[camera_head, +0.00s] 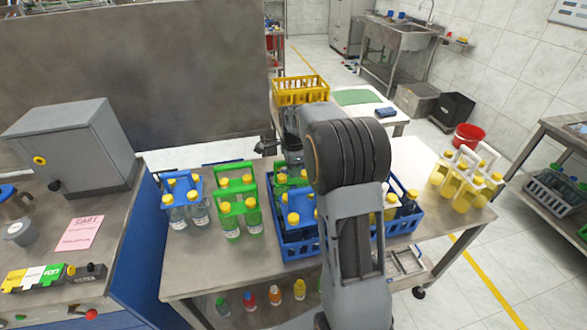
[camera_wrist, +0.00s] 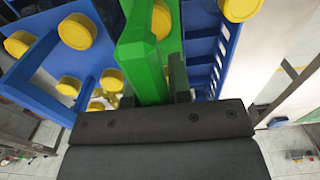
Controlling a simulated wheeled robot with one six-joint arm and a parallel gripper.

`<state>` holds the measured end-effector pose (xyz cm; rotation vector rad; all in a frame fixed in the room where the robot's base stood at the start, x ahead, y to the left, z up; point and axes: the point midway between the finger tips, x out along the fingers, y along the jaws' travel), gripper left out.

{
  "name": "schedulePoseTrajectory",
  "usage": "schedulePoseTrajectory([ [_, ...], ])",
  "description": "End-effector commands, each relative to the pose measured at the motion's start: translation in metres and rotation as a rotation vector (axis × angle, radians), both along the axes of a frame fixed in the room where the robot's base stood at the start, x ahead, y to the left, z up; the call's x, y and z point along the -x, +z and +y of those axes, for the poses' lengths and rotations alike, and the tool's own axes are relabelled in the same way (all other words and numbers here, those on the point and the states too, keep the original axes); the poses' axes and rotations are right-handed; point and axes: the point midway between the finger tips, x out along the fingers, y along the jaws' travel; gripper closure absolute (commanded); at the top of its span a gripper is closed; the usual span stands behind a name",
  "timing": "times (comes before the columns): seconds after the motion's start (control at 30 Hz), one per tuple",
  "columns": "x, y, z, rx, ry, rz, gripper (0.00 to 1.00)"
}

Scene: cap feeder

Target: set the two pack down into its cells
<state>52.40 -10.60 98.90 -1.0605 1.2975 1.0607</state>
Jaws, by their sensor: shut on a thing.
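My gripper (camera_wrist: 154,92) is shut on the handle of a green pack (camera_wrist: 140,45) with yellow caps. In the head view this green pack (camera_head: 281,180) shows partly behind my arm, over the left rear of the blue crate (camera_head: 299,251). The crate's slotted wall also shows in the wrist view (camera_wrist: 200,50). I cannot tell whether the held bottles touch the cell floor. A blue pack (camera_head: 303,203) with yellow caps stands in the crate in front of the green one; it is close to it in the wrist view (camera_wrist: 35,75). My arm hides the middle of the crate.
Left of the crate stand another green pack (camera_head: 238,206) and another blue pack (camera_head: 185,202). A white pack of yellow bottles (camera_head: 467,180) stands at the table's right. A yellow crate (camera_head: 301,91) is behind. Bare tabletop (camera_head: 205,268) lies front left.

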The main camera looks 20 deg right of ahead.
Motion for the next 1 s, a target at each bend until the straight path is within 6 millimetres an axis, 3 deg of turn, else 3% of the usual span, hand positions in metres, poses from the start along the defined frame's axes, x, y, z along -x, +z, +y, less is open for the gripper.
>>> schedulePoseTrajectory([
  [0.67, 0.0, -0.011, 0.0, 0.0, 0.0, -0.002, 1.0],
  [0.7, 0.0, -0.01, 0.0, 0.0, 0.0, -0.002, 0.79],
  [1.0, 0.0, -0.011, 0.0, 0.0, 0.0, -0.001, 0.52],
])
